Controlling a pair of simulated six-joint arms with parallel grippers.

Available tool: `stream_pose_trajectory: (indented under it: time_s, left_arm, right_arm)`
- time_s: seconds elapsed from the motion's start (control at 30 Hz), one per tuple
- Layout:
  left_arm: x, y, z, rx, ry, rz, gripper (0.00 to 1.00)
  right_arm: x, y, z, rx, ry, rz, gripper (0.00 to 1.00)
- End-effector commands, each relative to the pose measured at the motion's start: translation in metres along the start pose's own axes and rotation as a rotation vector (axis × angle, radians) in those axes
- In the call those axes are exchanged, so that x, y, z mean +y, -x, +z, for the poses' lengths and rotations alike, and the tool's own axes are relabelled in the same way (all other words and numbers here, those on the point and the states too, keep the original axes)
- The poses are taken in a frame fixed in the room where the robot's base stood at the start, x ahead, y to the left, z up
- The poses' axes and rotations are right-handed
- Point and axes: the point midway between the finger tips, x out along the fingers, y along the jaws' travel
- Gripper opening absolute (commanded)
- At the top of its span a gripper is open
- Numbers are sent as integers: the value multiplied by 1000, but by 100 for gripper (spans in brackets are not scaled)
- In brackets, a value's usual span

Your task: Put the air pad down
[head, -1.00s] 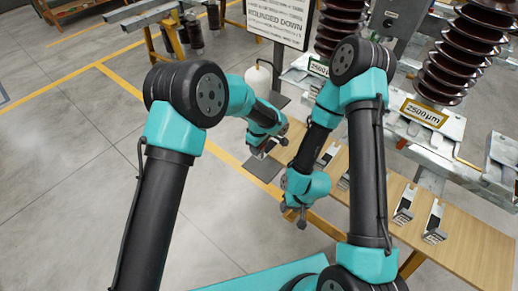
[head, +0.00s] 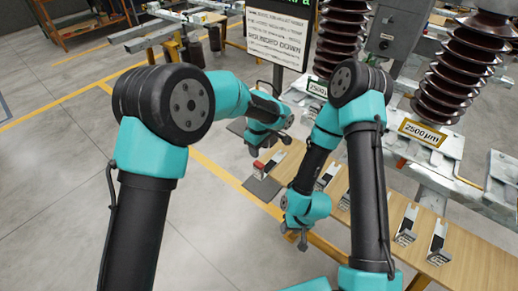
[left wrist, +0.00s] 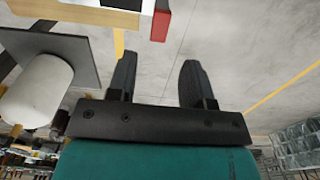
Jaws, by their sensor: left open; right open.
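My left gripper (head: 270,146) is open above the left end of the wooden bench. In the left wrist view its two fingers (left wrist: 159,60) stand apart with nothing between them. A small red block (head: 258,165) sits at the bench's left end; a red block (left wrist: 160,20) also shows at the wooden edge in the left wrist view, beyond the fingers and apart from them. My right gripper (head: 295,238) is open in front of the bench's near edge, and I see nothing in it. I cannot tell for sure which thing is the air pad.
Several metal-and-black brackets (head: 406,226) stand along the wooden bench (head: 470,250). A white cylinder (left wrist: 38,105) stands by a dark plate (left wrist: 60,50). Brown ribbed insulators (head: 450,75) on a grey steel frame rise behind the bench. Open floor lies to the left.

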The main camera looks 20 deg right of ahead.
Motion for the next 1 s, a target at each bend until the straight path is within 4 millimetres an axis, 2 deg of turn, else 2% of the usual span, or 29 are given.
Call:
stream_pose_trajectory:
  time_s: [0.4,0.57,0.67,0.77,0.9,1.0]
  left_arm:
    - [-1,-1,-1,-2,-1,0,47]
    - [-18,-21,-15,-33,-29,6,47]
    - [-44,-48,-33,-78,-73,26,47]
    - [-83,-82,-52,-130,-131,62,47]
    - [-148,-129,-74,-185,-210,136,47]
    - [-197,-157,-82,-203,-257,192,47]
  right_arm:
    - [0,0,0,0,0,0,43]
    - [0,0,0,0,0,0,43]
    - [0,0,0,0,0,0,43]
    - [0,0,0,0,0,0,43]
    - [0,0,0,0,0,0,43]
    - [0,0,0,0,0,0,43]
